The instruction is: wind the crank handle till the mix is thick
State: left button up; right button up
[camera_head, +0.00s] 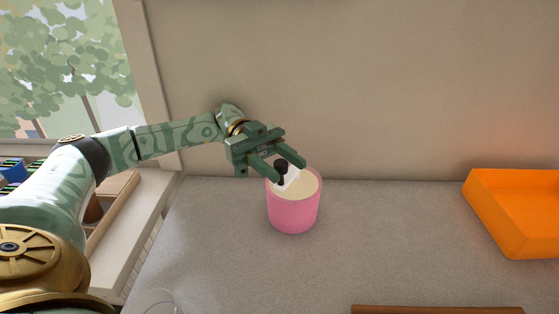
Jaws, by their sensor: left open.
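A pink pot (293,213) stands upright on the grey counter near the back wall, with a pale cream mix (307,184) near its rim. A black knob (281,166), seemingly the crank handle's grip, shows above a whitish flat piece (291,181) at the pot's rim. My left gripper (284,170) is open just above the pot, its two fingers on either side of the black knob. I cannot tell whether they touch it. How thick the mix is cannot be seen. My right gripper is not in view.
An orange tray (513,248) stands on the counter (395,236) at the right. A brown wooden edge (436,310) shows at the bottom, and a clear glass rim (160,294) at the bottom left. A window sill (140,225) with small items is at the left. The counter's middle is clear.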

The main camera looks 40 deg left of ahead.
pick_arm(q)
jog(key=shift+r, duration=0.4)
jog(key=r+p, duration=0.2)
jog(key=r, duration=0.1)
jog(key=shift+s+d+r, duration=0.1)
jog(key=shift+s+r, duration=0.1)
jog(key=shift+r, duration=0.05)
jog(key=s+d+r+p, duration=0.5)
jog(key=s+d+r, duration=0.2)
jog(key=s, duration=0.4)
jog(key=shift+s+d+r, duration=0.15)
jog(key=shift+d+r, duration=0.1)
jog(key=shift+r, duration=0.6)
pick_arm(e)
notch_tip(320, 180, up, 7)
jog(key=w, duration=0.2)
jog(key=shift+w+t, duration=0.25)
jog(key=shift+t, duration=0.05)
pick_arm(q)
jog(key=shift+o, duration=0.3)
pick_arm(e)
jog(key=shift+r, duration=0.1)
